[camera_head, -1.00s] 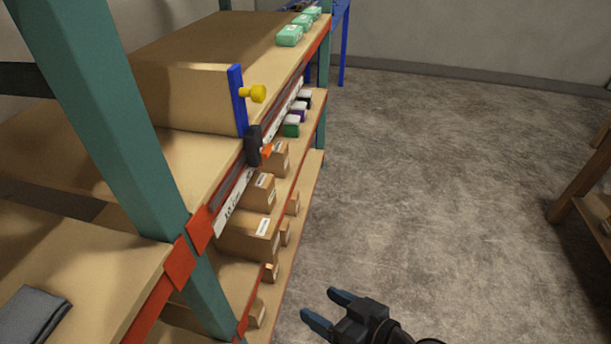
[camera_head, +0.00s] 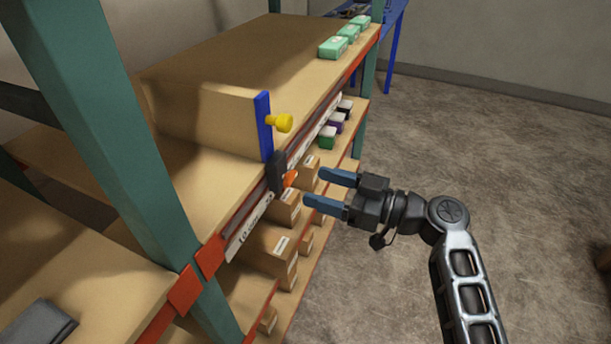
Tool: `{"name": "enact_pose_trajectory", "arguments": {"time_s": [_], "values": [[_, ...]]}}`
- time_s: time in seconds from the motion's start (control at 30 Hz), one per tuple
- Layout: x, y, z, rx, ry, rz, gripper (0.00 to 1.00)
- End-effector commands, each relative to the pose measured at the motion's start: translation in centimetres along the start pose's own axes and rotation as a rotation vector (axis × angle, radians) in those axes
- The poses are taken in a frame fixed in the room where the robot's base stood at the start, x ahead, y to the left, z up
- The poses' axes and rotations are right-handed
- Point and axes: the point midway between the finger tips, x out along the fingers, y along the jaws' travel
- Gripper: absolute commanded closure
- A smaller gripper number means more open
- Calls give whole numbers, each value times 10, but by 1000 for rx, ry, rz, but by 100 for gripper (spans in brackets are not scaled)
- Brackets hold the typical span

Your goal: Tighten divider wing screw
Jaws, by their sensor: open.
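A divider with a blue upright edge (camera_head: 264,125) stands on the shelf board, with a yellow knob (camera_head: 281,123) sticking out to the right. Below it, a black clamp block (camera_head: 276,171) sits on the red shelf rail. A small orange screw head (camera_head: 290,178) projects from the block's right side; its exact shape is too small to tell. My gripper (camera_head: 314,187) is open and empty, its two blue fingers pointing left at the orange screw head. The fingertips are a short way right of it and apart from it.
Teal shelf posts (camera_head: 112,140) stand at left and behind. Cardboard boxes (camera_head: 272,250) fill the lower shelves, under the gripper's side. Green-topped boxes (camera_head: 333,47) sit farther along the upper shelf. The concrete floor (camera_head: 520,180) at right is open.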

Motion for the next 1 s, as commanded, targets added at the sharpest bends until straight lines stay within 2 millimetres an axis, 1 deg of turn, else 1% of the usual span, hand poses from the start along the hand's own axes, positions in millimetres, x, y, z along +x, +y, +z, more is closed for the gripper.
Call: {"name": "enact_pose_trajectory", "arguments": {"time_s": [0.03,0.1,0.3,0.43,0.67,1.0], "values": [[9,0,-3,1,0,-3,32],[20,0,-3,0,-1,-3,32],[41,0,-2,0,-1,0,32],[47,0,0,0,-2,0,32],[47,0,0,0,-1,1,32],[47,0,0,0,-1,2,64]]}}
